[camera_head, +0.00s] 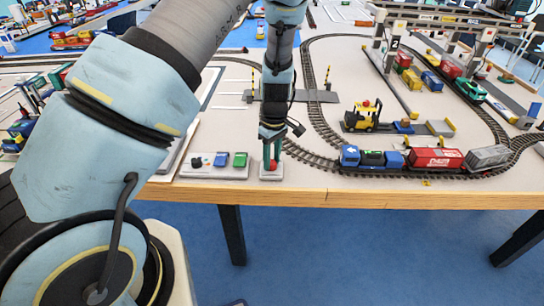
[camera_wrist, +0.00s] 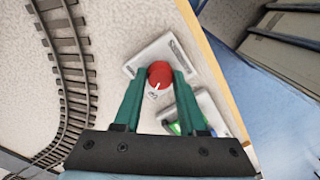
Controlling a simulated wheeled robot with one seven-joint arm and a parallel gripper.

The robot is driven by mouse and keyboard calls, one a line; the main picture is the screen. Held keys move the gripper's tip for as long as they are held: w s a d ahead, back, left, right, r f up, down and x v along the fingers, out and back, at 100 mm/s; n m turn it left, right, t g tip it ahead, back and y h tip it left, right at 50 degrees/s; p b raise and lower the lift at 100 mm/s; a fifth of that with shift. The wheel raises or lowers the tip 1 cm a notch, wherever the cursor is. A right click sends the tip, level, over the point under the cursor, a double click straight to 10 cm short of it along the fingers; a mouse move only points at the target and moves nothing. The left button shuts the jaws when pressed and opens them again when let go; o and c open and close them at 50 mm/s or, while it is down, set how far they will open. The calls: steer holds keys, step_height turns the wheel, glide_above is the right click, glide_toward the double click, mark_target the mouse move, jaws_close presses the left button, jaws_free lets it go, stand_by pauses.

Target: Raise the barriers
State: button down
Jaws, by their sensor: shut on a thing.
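The barriers show in the head view as two thin yellow-and-black striped poles, a left one (camera_head: 253,80) and a right one (camera_head: 327,78). Both look upright, one on each side of the grey crossing (camera_head: 304,96) over the track. A red knob (camera_wrist: 159,74) with a white line on its top sits on a small light-grey base (camera_head: 271,175) near the table's front edge. My gripper (camera_head: 270,150) points down over this base. In the wrist view, its green fingers (camera_wrist: 160,82) are closed on both sides of the knob.
A panel with a blue button (camera_head: 221,159) and a green button (camera_head: 240,159) lies just left of the base. Curved track (camera_wrist: 70,80) runs close on the other side. A train with a red wagon (camera_head: 436,159) stands on the front track, right of my gripper.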

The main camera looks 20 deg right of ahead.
mark_target(272, 161)
steer(key=shift+w+n+p, duration=0.1)
steer(key=shift+n+p, duration=0.25)
steer(key=shift+n, duration=0.85)
steer(key=shift+c, duration=2.3)
jaws_free()
steer(key=shift+r, duration=0.1)
step_height(272, 161, up, 11)
steer(key=b, duration=0.2)
steer(key=shift+w+d+f, duration=0.15)
steer(key=shift+d+f, duration=0.05)
steer(key=shift+d, duration=0.05)
